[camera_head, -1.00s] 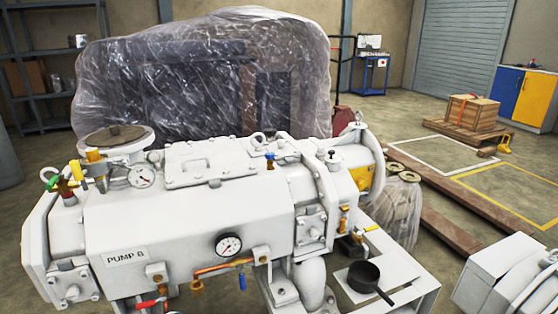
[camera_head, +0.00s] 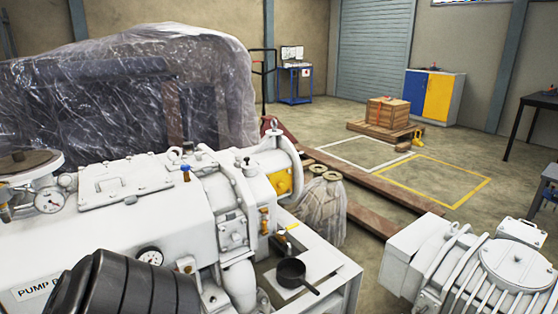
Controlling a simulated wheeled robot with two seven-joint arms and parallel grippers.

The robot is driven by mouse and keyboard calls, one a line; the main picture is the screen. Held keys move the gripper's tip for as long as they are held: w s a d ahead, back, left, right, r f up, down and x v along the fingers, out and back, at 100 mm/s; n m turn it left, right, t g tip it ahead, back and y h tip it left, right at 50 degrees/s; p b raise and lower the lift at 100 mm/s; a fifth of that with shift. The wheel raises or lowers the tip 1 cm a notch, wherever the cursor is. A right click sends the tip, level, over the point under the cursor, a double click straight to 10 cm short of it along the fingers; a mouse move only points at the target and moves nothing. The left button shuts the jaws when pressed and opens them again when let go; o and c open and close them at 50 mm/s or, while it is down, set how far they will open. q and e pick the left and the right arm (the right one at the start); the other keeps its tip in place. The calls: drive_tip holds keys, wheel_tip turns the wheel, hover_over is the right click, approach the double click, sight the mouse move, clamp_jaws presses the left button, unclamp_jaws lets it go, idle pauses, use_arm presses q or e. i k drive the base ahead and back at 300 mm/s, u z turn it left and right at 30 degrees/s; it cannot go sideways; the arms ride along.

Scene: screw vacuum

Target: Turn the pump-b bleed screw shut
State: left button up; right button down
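The white pump labelled PUMP B (camera_head: 100,222) fills the left of the head view, and its left end is cut off by the frame. A dark ribbed part of my own arm covers its lower front and part of the label. A small blue-topped fitting (camera_head: 186,173) stands on the pump's top. A brass fitting (camera_head: 265,222) and a yellow-handled valve (camera_head: 291,227) sit near its right end. A round gauge (camera_head: 151,256) is on its front. I cannot tell which fitting is the bleed screw. Neither of my grippers is in view.
A black pan (camera_head: 291,272) rests on the base plate beside the pump. Another white machine (camera_head: 490,265) stands at the lower right. Plastic-wrapped equipment (camera_head: 130,90) is behind the pump. Wooden beams (camera_head: 370,200) lie on the floor, and the marked floor beyond (camera_head: 410,180) is mostly clear.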

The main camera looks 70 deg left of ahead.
sight(184, 167)
drive_tip(key=z, duration=0.35)
drive_tip(key=i, duration=0.6)
drive_tip(key=u, duration=2.3)
